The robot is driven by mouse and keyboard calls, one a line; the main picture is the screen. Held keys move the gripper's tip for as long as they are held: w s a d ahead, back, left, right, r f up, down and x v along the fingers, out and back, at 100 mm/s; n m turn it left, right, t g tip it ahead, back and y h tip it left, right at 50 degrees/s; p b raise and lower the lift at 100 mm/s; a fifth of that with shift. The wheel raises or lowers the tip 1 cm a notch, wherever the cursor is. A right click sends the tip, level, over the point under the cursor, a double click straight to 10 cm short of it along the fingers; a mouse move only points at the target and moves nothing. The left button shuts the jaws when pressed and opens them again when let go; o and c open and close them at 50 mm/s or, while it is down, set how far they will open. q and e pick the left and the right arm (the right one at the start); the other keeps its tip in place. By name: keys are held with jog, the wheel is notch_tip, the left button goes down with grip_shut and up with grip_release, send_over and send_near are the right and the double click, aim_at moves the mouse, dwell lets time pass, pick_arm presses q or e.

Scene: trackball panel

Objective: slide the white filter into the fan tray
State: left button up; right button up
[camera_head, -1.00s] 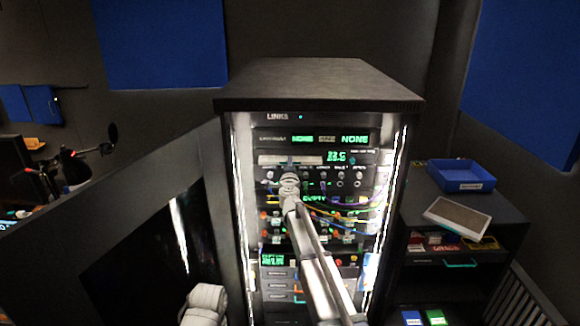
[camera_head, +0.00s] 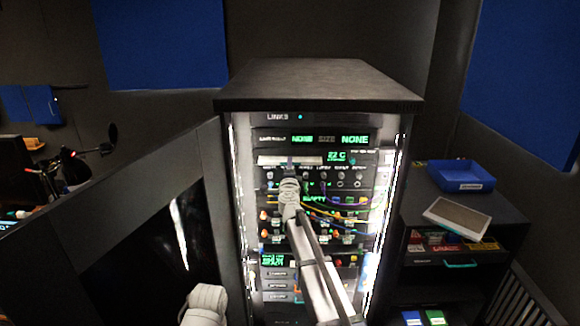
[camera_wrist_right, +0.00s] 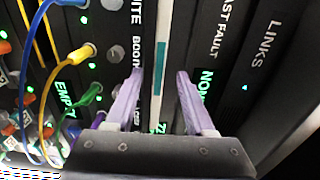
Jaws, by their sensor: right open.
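A long white strip, which looks like the front edge of the white filter (camera_head: 272,160), lies across the upper rack, left of a green temperature readout on what appears to be the fan tray (camera_head: 337,157). In the right wrist view the white strip (camera_wrist_right: 161,30) has a teal mark and runs between the fingers. My right gripper (camera_wrist_right: 160,72) is open, one finger on each side of the strip. I cannot tell whether the fingers touch it. In the head view my right gripper (camera_head: 289,166) is small in front of the strip. My left gripper is out of view.
Colored cables (camera_head: 345,203) loop across the rack below the strip. A blue bin (camera_head: 461,176) and a grey panel with a pale frame (camera_head: 457,217) rest on the side cabinet (camera_head: 412,205) at right. A dark partition (camera_head: 150,190) stands at left.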

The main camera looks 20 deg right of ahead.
jog(key=v, duration=0.4)
jog(key=shift+s+a, duration=0.1)
jog(key=shift+s, duration=0.25)
jog(key=shift+a, duration=0.1)
jog(key=s+a+f+n+g+y, duration=0.2)
jog(key=s+a+f+n+y, duration=0.1)
jog(key=s+a+n+y, duration=0.3)
jog(key=s+a+f+n+g+y, duration=0.2)
jog(key=s+a+f+n+y, duration=0.15)
jog(key=a+n, duration=0.45)
jog(key=s+a+f+n+g, duration=0.1)
jog(key=s+f+n+g, duration=0.55)
jog(key=s+f, duration=0.55)
jog(key=s+d+f+g+h, duration=0.2)
jog(key=s+d+g, duration=0.1)
jog(key=s, duration=0.6)
jog(key=s+d+f+g+h, duration=0.2)
jog(key=s+d+g+h, duration=0.15)
jog(key=s, duration=0.55)
jog(key=s+a+f+n+b, duration=0.3)
jog(key=s+a+n+b, duration=0.1)
jog(key=a, duration=0.6)
jog(key=shift+s+a+f+g, duration=0.25)
jog(key=shift+s+f+g, duration=0.05)
jog(key=shift+s, duration=0.45)
